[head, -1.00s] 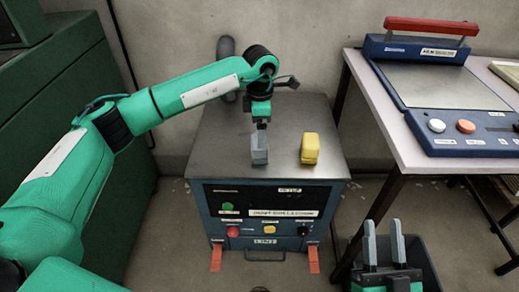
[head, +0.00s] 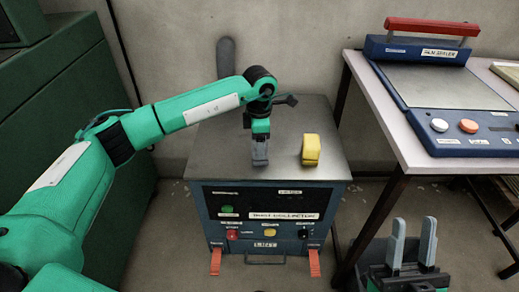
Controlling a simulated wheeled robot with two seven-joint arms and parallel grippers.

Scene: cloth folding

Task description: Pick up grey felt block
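My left gripper (head: 260,153) points straight down at the metal top of the blue cabinet (head: 225,145). Its grey fingers are seen edge-on, with the tips low at or just above the top. I cannot make out a grey felt block apart from these grey fingers; it may be hidden between or behind them. I cannot tell whether the fingers are open or shut. A yellow block (head: 311,150) stands on the top, to the right of the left gripper and apart from it. My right gripper (head: 412,242) is open and empty at the lower right, fingers pointing up.
The cabinet front has buttons, labels and two red tabs. A white table (head: 398,140) at right bears a blue machine (head: 440,95) with a red handle. A green cabinet (head: 120,180) stands at left. The left part of the cabinet top is clear.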

